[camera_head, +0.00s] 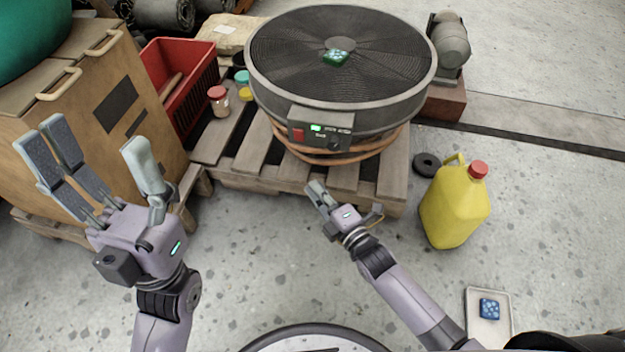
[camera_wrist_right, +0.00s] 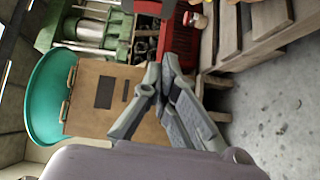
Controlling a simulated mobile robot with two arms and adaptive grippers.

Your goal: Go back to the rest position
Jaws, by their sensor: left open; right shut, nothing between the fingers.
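My left gripper (camera_head: 100,168) is open and empty at the left, in front of the brown cabinet. My right gripper (camera_head: 313,189) is shut and empty in the middle, just in front of the pallet's near edge. In the right wrist view its fingers (camera_wrist_right: 160,85) come together with nothing between them. A green patterned piece (camera_head: 336,57) lies on top of the round black machine (camera_head: 385,65). A blue patterned piece (camera_head: 489,308) lies in a small white tray (camera_head: 474,326) on the floor at the lower right.
The machine stands on a wooden pallet (camera_head: 232,158). A yellow jug (camera_head: 452,208) and a black ring (camera_head: 426,164) are on the floor to the right. A red crate (camera_head: 203,100), jars (camera_head: 218,101) and the brown cabinet (camera_head: 145,130) are at the left. The floor between my arms is clear.

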